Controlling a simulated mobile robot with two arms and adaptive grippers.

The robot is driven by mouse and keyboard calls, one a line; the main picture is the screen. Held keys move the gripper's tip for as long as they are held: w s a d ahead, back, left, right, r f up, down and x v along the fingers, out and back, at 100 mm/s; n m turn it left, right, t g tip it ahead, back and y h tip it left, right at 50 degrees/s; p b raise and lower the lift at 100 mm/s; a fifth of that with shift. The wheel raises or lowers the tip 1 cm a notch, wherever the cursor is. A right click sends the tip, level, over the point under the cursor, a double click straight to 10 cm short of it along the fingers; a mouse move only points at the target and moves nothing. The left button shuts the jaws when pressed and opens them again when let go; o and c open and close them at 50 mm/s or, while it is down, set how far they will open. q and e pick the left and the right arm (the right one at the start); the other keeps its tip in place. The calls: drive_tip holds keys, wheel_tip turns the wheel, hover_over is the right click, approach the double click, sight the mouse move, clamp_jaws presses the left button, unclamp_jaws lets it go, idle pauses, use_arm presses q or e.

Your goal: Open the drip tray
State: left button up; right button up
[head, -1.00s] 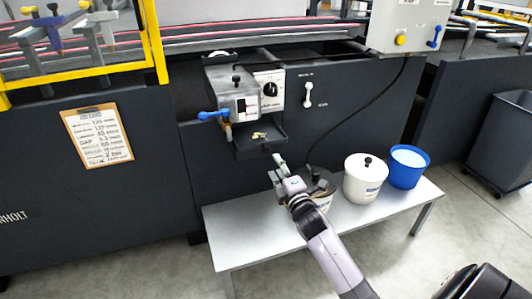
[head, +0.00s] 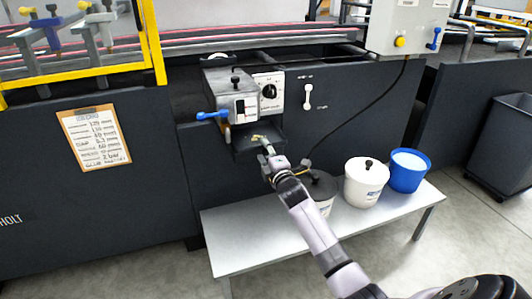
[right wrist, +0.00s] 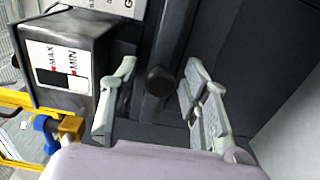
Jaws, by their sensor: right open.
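The drip tray (head: 243,153) is a dark, shallow tray under the grey glue unit (head: 222,90), with yellowish residue on it. My right gripper (head: 267,148) is at the tray's front, partly covering it in the head view. In the right wrist view the right gripper (right wrist: 160,98) is open, one pale finger on each side of a dark round knob (right wrist: 160,81). The knob sits between the fingers with gaps on both sides; I see no contact. My left gripper is not in view.
A metal bench (head: 235,240) stands below, with a dark-lidded pot (head: 320,187), a white lidded bucket (head: 364,184) and a blue bucket (head: 407,172). A blue-handled valve (head: 212,115) sticks out left of the tray. A black cable hangs at the right.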

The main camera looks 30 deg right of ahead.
drive_tip(key=shift+c, duration=0.3)
clamp_jaws()
idle(0.5)
